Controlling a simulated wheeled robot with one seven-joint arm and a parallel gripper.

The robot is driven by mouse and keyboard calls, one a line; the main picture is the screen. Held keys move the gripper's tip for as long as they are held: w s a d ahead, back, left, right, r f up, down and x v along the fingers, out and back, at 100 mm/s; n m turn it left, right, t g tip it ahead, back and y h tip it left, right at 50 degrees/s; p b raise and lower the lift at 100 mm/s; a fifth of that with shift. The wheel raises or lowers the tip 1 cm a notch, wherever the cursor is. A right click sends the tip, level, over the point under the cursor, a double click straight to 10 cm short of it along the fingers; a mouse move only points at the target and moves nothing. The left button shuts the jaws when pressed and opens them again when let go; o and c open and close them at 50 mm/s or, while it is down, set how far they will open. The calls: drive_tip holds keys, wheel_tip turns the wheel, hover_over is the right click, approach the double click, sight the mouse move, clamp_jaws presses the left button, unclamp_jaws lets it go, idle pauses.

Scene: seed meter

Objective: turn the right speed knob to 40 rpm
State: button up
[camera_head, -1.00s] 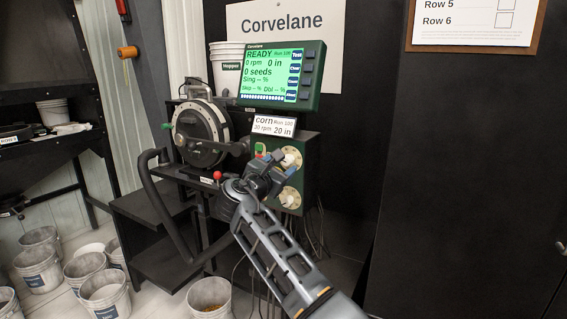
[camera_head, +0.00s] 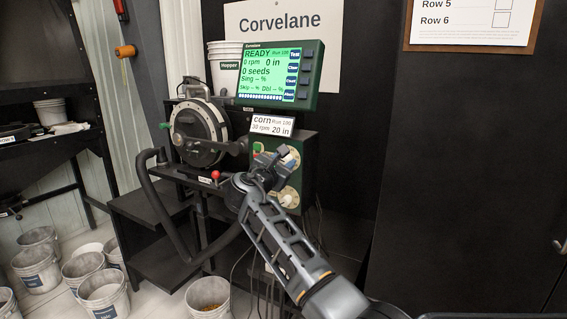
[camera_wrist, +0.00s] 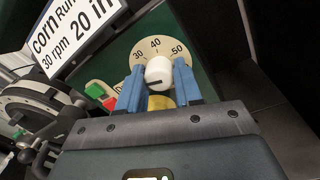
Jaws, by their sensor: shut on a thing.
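The white knob (camera_wrist: 158,73) sits on a round cream dial (camera_wrist: 138,53) marked 30, 40 and 50 in the wrist view. A dark line crosses the knob's face; which number it points at cannot be told. My gripper (camera_wrist: 158,80) is shut on the knob, with one blue finger on each side. In the head view my gripper (camera_head: 275,156) is at the upper of two dials on the green panel (camera_head: 307,165) and partly covers that knob. The screen (camera_head: 270,73) reads READY, 0 rpm, 0 in and 0 seeds.
A second dial with a white knob (camera_head: 287,199) is just below, beside my wrist. A card (camera_head: 272,126) above reads corn, 30 rpm, 20 in. Green and red buttons (camera_wrist: 95,90) lie left of the knob. The round seed meter (camera_head: 200,132) stands left.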

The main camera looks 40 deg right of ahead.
drive_tip(key=c, duration=0.3)
drive_tip(key=shift+c, duration=0.2)
drive_tip(key=shift+f+m, duration=0.1)
drive_tip(key=shift+m, duration=0.2)
drive_tip(key=m+b, duration=0.4)
drive_tip(key=shift+f, duration=0.2)
drive_tip(key=shift+w+m+g+h+b, duration=0.1)
drive_tip(key=shift+m+g+h+b, duration=0.3)
drive_tip(key=shift+m+b, duration=3.55)
drive_tip(key=shift+m+g+h+b, duration=0.3)
drive_tip(key=shift+m+h+b, duration=0.1)
drive_tip(key=shift+m+b, duration=3.55)
drive_tip(key=shift+m+p, duration=0.3)
drive_tip(key=shift+m, duration=0.1)
drive_tip(key=o, duration=1)
drive_tip(key=shift+r, duration=0.15)
